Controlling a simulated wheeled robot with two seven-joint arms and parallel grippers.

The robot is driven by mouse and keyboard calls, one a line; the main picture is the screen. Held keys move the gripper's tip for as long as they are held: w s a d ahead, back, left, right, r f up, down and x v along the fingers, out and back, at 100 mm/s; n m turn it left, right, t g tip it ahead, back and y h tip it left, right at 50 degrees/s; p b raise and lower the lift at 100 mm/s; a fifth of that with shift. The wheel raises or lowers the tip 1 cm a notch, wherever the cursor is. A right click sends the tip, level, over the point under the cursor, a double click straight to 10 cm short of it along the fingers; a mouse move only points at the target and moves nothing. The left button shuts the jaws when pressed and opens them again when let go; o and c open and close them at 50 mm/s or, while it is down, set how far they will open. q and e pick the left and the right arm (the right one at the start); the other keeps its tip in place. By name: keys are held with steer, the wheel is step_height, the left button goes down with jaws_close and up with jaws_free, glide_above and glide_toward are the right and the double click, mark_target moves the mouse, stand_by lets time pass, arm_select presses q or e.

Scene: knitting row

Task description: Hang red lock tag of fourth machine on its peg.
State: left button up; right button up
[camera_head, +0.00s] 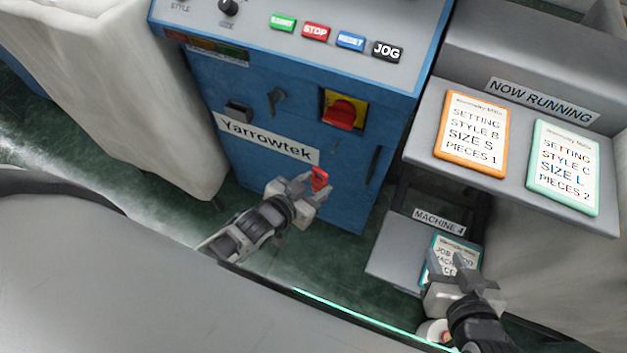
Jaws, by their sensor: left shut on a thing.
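The red lock tag (319,178) is held at the tips of my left gripper (314,184), which is shut on it. The tag is in front of the lower part of the blue Yarrowtek machine (290,100). A small dark peg-like mark (335,146) shows on the panel just above the tag; it is too small to identify surely. Above that is a red switch handle (341,113) on a yellow plate. My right gripper (448,262) appears open, over a teal-edged job card (455,245) on the lower shelf, and partly hides the card.
The lower shelf (395,265) carries a "MACHINE 4" label (439,221). The upper shelf (425,120) holds an orange card (473,133) and a mint card (564,166). A cream-coloured bulk (130,90) stands left of the blue machine. Green floor lies between the machine and me.

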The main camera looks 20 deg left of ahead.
mark_target(316, 176)
arm_select(q)
steer(key=shift+w+f+b, duration=0.15)
steer(key=shift+w+b, duration=0.4)
steer(key=shift+w, duration=0.35)
steer(key=shift+w+f+b, duration=0.1)
steer(key=shift+w+b, duration=0.45)
steer(key=shift+w, duration=0.45)
steer(key=shift+w+f+b, duration=0.1)
steer(key=shift+w+b, duration=0.35)
steer(key=shift+w, duration=0.3)
steer(key=shift+w+d+f+b, duration=0.1)
steer(key=shift+w+f+b, duration=0.15)
steer(key=shift+w+b, duration=0.7)
steer(key=shift+w+d+f+b, duration=0.1)
steer(key=shift+w+f+b, duration=0.25)
steer(key=shift+w, duration=0.95)
arm_select(e)
steer(key=shift+w+a+f+m+t+y, duration=0.15)
steer(key=shift+a+f, duration=0.05)
steer(key=shift+f, duration=0.3)
steer(key=shift+w+a+f+m+t+y, duration=0.1)
steer(key=shift+a+f+m+t+y, duration=0.1)
steer(key=shift+f, duration=0.3)
arm_select(q)
steer(key=shift+r, duration=0.1)
arm_select(e)
steer(key=shift+w+r, duration=0.1)
